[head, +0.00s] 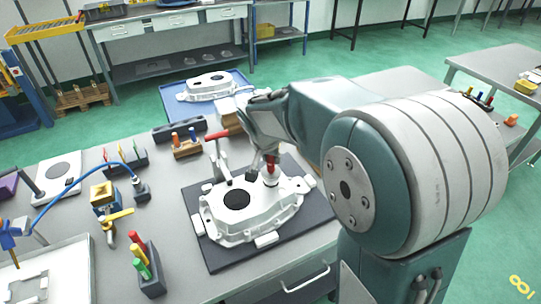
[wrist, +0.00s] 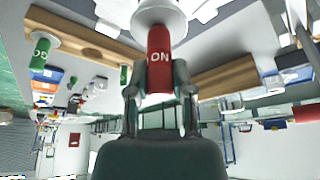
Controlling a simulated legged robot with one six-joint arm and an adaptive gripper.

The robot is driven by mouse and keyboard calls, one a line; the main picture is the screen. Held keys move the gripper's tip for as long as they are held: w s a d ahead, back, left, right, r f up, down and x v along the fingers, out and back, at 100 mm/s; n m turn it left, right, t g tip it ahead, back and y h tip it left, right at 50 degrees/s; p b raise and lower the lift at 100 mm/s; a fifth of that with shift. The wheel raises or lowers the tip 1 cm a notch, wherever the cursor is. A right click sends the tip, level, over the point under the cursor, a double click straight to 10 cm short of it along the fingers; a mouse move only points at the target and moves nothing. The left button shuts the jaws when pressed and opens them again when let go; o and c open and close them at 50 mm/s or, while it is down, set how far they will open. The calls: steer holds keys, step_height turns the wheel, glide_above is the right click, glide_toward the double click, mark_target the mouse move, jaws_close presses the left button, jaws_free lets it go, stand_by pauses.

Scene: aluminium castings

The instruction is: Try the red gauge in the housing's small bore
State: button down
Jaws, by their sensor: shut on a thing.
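The white cast housing (head: 228,222) lies on a dark mat (head: 225,259) on the bench, with a large dark bore (head: 237,199) in its top. My gripper (head: 270,160) is over the right end of the housing, pointing down. It is shut on the red gauge (wrist: 159,50), whose handle shows white lettering in the wrist view. In the wrist view the far end of the gauge meets a round white boss (wrist: 160,16) of the housing. The boss hides the tip and the small bore, so I cannot tell how deep the gauge sits.
A red-handled clamp (head: 217,146) stands at the housing's back edge. A wooden rack (head: 187,149) with coloured pegs is behind it. A dark block (head: 150,275) with coloured gauges stands front left. Another casting (head: 207,87) lies on a blue tray behind.

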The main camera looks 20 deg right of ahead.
mark_target(269, 161)
steer(key=shift+f, duration=1.65)
stand_by(0.4)
stand_by(0.9)
steer(key=shift+r, duration=3.95)
